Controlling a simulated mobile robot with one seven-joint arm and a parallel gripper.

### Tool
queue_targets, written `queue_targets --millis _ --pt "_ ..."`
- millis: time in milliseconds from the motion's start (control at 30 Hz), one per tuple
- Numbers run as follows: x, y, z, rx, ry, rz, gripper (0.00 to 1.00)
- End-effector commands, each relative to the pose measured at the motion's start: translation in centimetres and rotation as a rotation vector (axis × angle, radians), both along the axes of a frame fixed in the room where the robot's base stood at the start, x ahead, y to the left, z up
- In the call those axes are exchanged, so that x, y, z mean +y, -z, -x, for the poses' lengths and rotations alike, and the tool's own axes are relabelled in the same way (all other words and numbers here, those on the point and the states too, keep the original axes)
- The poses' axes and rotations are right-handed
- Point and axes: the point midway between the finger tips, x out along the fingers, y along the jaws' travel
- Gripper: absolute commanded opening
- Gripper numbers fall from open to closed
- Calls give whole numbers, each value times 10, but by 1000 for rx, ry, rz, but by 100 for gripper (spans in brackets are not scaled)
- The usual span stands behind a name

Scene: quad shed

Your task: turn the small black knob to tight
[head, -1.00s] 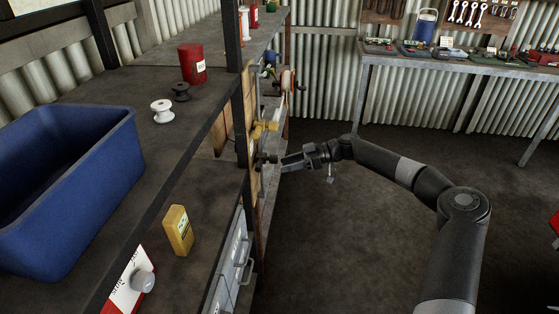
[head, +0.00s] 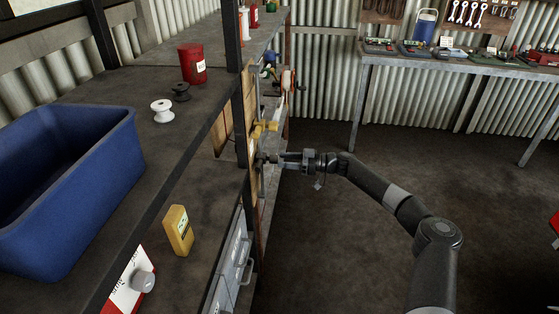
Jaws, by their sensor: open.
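A wooden panel (head: 251,110) stands edge-on at the shelf unit, with a yellow fitting (head: 264,127) on its face. The small black knob (head: 262,158) shows as a dark shape low on the panel, below the yellow fitting. My gripper (head: 277,159) points left at the knob, with its fingertips at or very near it. I see the gripper from the side and far off, so I cannot tell whether the fingers touch the knob. The knob's face and any marking are hidden.
A blue bin (head: 70,190), a red can (head: 191,64) and a yellow bottle (head: 178,230) stand on the shelves at left. Grey drawers (head: 236,262) with handles sit below the panel. A workbench (head: 450,64) stands at the back.

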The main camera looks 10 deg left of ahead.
Motion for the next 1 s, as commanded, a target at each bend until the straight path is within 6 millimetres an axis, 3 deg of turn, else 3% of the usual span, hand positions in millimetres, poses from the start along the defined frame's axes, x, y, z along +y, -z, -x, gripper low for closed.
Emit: queue_targets --millis 200,533,1000 --pt "23 0 1 0 0 1 52" --pt "27 0 1 0 0 1 52" --pt "26 0 1 0 0 1 15"
